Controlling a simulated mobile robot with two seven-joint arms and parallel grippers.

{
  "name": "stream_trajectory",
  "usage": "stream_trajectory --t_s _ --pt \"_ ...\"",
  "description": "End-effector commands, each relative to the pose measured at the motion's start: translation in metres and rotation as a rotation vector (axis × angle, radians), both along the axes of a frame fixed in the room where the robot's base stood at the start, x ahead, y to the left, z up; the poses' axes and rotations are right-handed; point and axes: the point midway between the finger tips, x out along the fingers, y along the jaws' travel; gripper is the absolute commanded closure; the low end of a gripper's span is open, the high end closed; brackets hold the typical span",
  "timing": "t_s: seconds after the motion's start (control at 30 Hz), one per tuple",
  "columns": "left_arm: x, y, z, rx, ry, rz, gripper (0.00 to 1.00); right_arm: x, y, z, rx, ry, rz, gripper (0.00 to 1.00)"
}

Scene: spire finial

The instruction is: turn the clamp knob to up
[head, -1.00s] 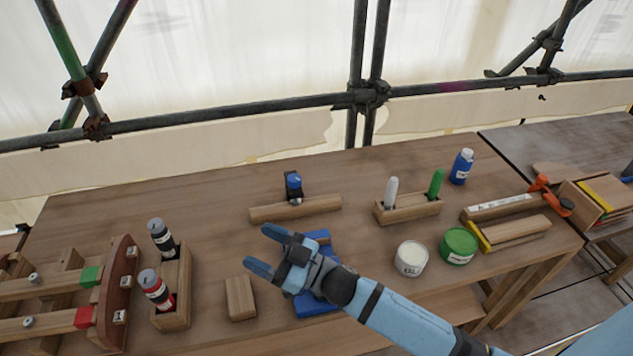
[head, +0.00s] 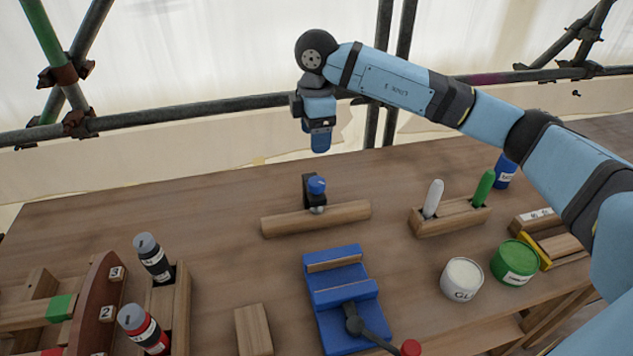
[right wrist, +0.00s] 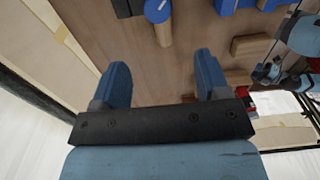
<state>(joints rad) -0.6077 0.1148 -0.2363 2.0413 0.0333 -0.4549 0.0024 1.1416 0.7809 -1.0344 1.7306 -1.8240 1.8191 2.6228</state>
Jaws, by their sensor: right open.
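The clamp knob (head: 316,186) is a small round blue knob on a black clamp (head: 308,190) at the wooden rail (head: 316,218), in the middle of the table in the head view. My right gripper (head: 320,145) hangs fingers down above and behind the knob, apart from it. In the right wrist view its two blue fingers (right wrist: 160,64) are spread with nothing between them. A round blue part (right wrist: 157,10) shows at that view's top edge, likely the knob. My other arm's gripper (right wrist: 266,72) appears small at the right there; its jaws are unclear.
A blue vise (head: 340,295) stands in front of the rail, with a wooden block (head: 253,330) to its left. A pen holder (head: 450,217), a white pot (head: 462,280) and a green pot (head: 514,262) stand right. Bottles in a rack (head: 168,300) stand left. Scaffold poles run behind.

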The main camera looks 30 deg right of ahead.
Motion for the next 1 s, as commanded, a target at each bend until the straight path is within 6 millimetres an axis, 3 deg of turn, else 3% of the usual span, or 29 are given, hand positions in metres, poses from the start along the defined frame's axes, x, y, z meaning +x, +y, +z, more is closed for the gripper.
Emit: stream_trajectory --t_s 0.17,0.7,1.0 --pt "0.000 0.003 -0.002 0.007 0.002 -0.001 0.57 0.001 -0.006 -0.012 -0.026 -0.003 -0.027 0.31" --pt "-0.001 0.006 -0.003 0.016 0.004 -0.006 0.57 0.001 -0.005 -0.117 -0.021 -0.002 -0.023 0.31" --pt "-0.001 0.003 -0.002 0.009 0.004 -0.003 0.57 0.001 -0.004 -0.135 -0.019 -0.004 -0.021 0.31"
